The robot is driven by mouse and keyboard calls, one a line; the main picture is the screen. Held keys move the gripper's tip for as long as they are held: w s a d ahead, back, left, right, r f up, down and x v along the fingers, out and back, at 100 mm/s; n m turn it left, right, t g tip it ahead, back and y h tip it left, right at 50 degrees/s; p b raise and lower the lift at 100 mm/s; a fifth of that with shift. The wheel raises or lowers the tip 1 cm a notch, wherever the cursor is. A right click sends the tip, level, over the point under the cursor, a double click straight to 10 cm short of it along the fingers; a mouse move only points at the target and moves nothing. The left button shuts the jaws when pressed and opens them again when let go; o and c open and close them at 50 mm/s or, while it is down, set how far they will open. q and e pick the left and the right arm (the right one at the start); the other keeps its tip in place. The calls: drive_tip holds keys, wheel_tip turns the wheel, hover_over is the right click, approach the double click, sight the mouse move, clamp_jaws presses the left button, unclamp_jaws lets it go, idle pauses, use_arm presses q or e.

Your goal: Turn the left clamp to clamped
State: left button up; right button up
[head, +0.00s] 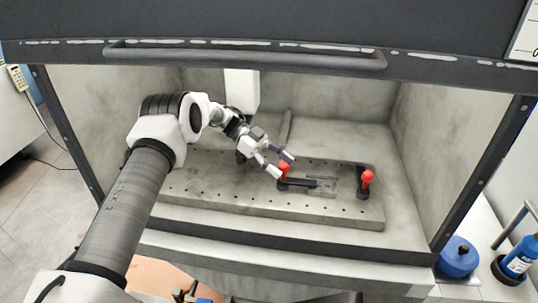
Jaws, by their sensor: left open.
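The left clamp (298,183) is on the perforated plate inside the enclosure. Its black arm lies flat and points right, toward a small pale rectangular piece (326,185). Its red handle (284,171) stands at the left end. My left gripper (281,164) is open at this red handle, one fingertip on the near left side and the other on the far right side. I cannot tell whether the fingers touch it. The right clamp (362,190), black with a red knob (368,176), stands at the right of the plate. My right gripper does not show.
The grey perforated plate (220,200) is mostly bare at left and front. The raised sash with its handle bar (245,59) crosses above the opening. Side walls bound the space. A blue round container (458,258) and a blue bottle (521,257) stand outside at right.

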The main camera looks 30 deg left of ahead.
use_arm(q)
drive_tip(key=v, duration=1)
drive_tip(key=shift+a+r, duration=0.1)
